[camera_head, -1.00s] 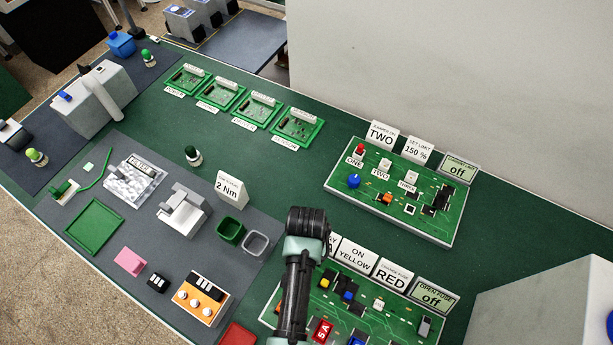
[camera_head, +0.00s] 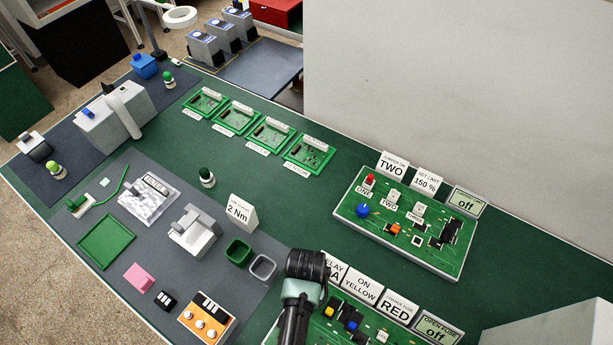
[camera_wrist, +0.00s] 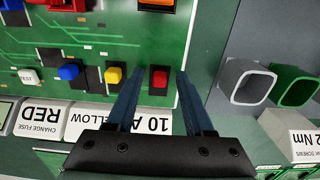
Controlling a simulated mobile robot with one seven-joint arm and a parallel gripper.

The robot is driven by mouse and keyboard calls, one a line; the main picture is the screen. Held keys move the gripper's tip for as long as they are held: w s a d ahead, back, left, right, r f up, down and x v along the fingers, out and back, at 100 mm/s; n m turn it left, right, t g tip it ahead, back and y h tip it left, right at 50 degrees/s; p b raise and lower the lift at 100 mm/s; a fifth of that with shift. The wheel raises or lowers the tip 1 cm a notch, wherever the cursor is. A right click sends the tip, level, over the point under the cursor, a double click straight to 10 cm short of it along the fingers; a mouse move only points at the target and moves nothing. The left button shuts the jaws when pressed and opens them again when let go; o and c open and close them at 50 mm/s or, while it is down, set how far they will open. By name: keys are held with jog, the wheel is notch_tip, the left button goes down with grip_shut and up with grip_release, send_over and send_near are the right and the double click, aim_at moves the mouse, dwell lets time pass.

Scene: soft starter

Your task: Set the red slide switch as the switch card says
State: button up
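A small red piece on a dark base (camera_wrist: 159,79), which looks like the red slide switch, sits on the near green board (camera_wrist: 150,50). My gripper (camera_wrist: 159,73) is open, with its two fingers on either side of the red piece and visible gaps to both. Whether the fingertips are level with it is unclear. A yellow piece (camera_wrist: 115,75) and a blue piece (camera_wrist: 68,71) sit in line with the red one. In the head view my arm hides the red piece.
A grey bin (camera_wrist: 247,80) and a green bin (camera_wrist: 296,86) are close beside the board. Another board (camera_head: 350,205) lies farther back.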

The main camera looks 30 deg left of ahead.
notch_tip(320, 180, up, 13)
jog(key=b, duration=0.1)
dwell(0.6)
dwell(0.4)
